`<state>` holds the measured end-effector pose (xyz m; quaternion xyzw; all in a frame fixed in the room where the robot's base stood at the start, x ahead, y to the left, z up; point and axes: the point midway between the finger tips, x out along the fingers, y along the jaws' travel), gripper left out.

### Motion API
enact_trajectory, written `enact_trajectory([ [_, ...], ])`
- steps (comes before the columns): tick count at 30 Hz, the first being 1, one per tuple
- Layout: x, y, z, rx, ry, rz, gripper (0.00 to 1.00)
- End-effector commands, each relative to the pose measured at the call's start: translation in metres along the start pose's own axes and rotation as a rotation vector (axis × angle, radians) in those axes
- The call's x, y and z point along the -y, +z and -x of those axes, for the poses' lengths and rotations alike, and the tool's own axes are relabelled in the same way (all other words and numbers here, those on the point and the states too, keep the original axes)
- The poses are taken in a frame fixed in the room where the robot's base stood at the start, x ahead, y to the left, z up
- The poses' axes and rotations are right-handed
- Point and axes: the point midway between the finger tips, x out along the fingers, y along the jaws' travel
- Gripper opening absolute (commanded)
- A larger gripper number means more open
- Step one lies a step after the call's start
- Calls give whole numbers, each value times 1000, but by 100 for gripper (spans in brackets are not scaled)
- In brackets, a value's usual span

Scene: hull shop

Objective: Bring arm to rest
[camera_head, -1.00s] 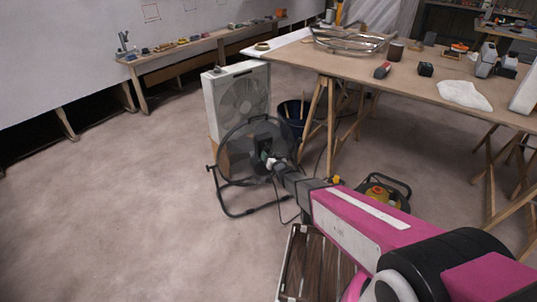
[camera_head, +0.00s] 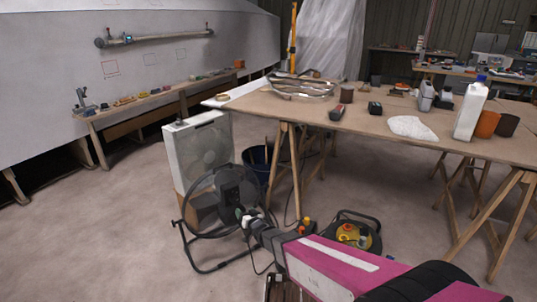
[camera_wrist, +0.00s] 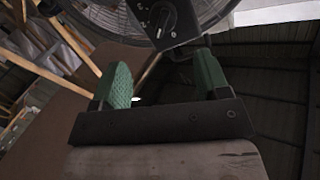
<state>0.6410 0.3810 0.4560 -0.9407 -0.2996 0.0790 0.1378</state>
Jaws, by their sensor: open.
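My arm, pink and white, reaches from the lower right of the head view toward the middle. My gripper (camera_head: 243,217) is at its far end, in front of the black floor fan (camera_head: 213,200) in the picture. In the wrist view my gripper (camera_wrist: 165,88) shows two green-padded fingers spread apart, with nothing between them. The fan's dark motor housing and wire guard (camera_wrist: 165,20) lie just beyond the fingertips in that view. I cannot tell whether they touch.
A white box fan (camera_head: 200,150) stands behind the floor fan. A trestle table (camera_head: 370,115) with a white bottle (camera_head: 469,112) and other items is at right. A cable reel (camera_head: 352,235) sits on the floor beside my arm. Floor at left is clear.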

Motion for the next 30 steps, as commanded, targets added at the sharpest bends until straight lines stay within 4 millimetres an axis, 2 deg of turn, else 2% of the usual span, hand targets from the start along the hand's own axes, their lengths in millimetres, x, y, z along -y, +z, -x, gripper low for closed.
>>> enact_trajectory([
  [4,-25,-15,10,59,85,16,69],
  [8,-64,-36,30,167,217,34,69],
  [14,-126,-67,83,398,431,39,69],
  [18,-160,-87,135,586,555,17,69],
  [22,-180,-104,189,768,640,-24,69],
  [26,-188,-120,247,956,691,-84,69],
  [30,-186,-137,304,1139,707,-157,69],
])
